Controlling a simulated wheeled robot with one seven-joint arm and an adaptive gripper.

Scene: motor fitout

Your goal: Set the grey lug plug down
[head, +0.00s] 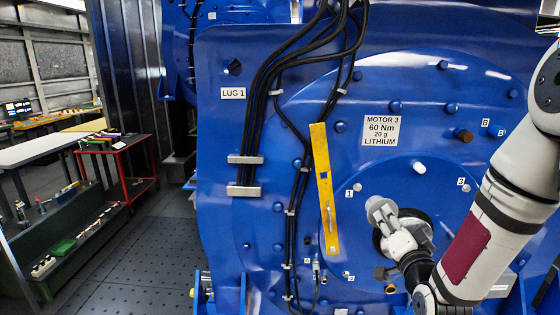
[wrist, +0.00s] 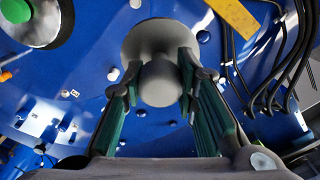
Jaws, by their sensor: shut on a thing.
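The grey lug plug (wrist: 160,82) is between the fingers of my gripper (wrist: 155,95) in the wrist view, a round stub with a wider grey disc behind it. The green-padded fingers stand on both sides of the stub and are shut on it. In the head view the plug (head: 376,204) shows at the tip of my gripper (head: 386,222), in front of the blue motor face. The fingers partly hide the plug there. I cannot tell whether the plug touches the motor face.
A blue motor housing fills the middle and right, with a label (head: 382,130) reading MOTOR 3. A LUG 1 label (head: 233,93) sits below a dark hole (head: 234,67). Black cables (head: 262,115) and a yellow bar (head: 323,185) cross the housing. A red cart (head: 130,180) and benches stand left; floor between is clear.

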